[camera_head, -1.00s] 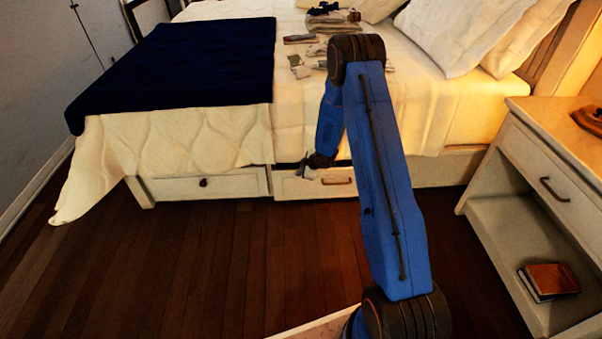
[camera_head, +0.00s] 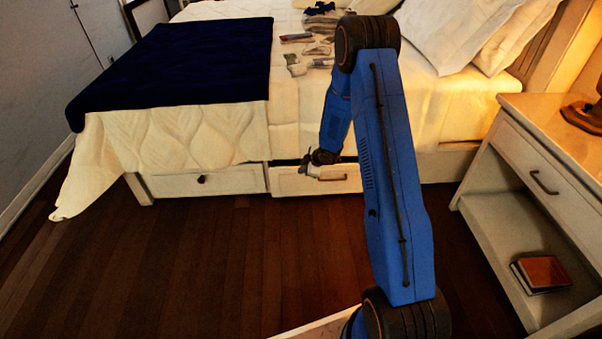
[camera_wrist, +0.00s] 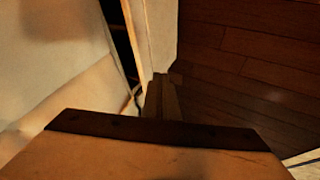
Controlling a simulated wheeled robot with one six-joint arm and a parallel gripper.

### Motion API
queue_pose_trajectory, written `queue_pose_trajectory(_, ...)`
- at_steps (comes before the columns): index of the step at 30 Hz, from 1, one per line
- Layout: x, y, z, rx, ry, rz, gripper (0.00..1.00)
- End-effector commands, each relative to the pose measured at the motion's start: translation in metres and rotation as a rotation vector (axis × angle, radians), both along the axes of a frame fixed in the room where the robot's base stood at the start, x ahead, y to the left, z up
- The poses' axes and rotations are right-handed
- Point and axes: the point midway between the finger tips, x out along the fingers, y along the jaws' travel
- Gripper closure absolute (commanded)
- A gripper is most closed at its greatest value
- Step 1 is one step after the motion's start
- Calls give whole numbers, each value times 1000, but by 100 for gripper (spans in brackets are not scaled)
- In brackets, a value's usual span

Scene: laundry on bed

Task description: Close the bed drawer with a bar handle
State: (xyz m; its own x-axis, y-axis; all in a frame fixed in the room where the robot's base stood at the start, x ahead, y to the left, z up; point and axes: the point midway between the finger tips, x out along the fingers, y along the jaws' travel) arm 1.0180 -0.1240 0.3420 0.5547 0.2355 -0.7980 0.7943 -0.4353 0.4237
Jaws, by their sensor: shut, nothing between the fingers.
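The bed drawer with the bar handle (camera_head: 289,184) is the white drawer right of the middle, low in the bed's side. It stands a little open, with a dark gap along its top. Its bar handle (camera_head: 334,179) is partly beside my gripper. My gripper (camera_head: 307,170) is shut and empty at the upper part of the drawer front. In the wrist view my gripper's fingers (camera_wrist: 160,98) are together close by the drawer's front panel (camera_wrist: 160,35), with the dark gap to its left. I cannot tell whether they touch it.
A drawer with a round knob (camera_head: 202,180) sits to the left and looks closed. A nightstand (camera_head: 483,205) with a book (camera_head: 545,272) stands to the right. The bed (camera_head: 190,140) carries a navy blanket (camera_head: 180,62) and several small clothes. The wooden floor in front is clear.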

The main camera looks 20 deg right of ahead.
Motion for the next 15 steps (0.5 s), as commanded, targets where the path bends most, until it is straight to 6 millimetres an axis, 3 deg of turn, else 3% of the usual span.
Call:
queue_pose_trajectory(6,-13,-6,20,-1,-1,-1,100)
queue_pose_trajectory(15,-19,-10,22,22,2,-23,100)
